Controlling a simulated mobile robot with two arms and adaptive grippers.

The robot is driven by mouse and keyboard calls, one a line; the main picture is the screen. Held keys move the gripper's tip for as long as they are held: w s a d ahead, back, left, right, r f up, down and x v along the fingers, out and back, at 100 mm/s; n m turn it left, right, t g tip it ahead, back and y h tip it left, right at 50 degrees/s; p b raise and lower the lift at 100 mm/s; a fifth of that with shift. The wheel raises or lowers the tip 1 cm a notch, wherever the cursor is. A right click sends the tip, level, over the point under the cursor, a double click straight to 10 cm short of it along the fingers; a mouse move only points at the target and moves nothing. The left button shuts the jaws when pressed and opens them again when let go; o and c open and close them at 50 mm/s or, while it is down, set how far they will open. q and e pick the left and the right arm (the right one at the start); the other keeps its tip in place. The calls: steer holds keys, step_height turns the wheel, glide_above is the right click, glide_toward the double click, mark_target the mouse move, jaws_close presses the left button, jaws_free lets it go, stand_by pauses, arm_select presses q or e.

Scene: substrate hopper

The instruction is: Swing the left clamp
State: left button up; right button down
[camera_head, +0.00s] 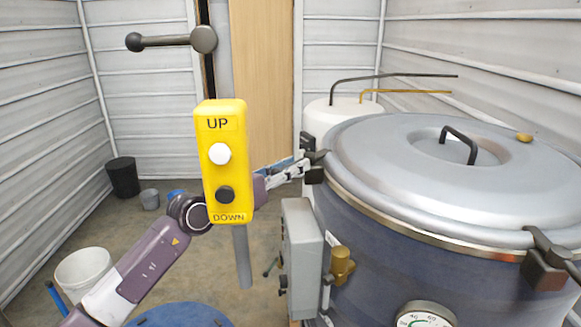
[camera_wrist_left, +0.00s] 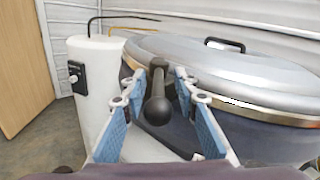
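The left clamp (camera_head: 314,174) is a dark fitting on the left rim of the large vessel's grey lid (camera_head: 400,160). In the left wrist view its black ball-ended handle (camera_wrist_left: 157,108) points toward the camera. My left gripper (camera_head: 300,165) reaches in from the left and is at the clamp. In the left wrist view the blue-padded fingers (camera_wrist_left: 157,85) stand apart on either side of the handle, with gaps showing beside it. Part of my left arm is hidden behind the yellow control box. My right gripper is in neither view.
Another dark clamp (camera_head: 545,262) sits on the lid's right rim. A grey box (camera_head: 301,255) and brass valve (camera_head: 341,265) are on the vessel's side. A white tank (camera_head: 325,118) stands behind.

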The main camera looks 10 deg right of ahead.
arm_select(q)
steer(key=v, duration=1.2)
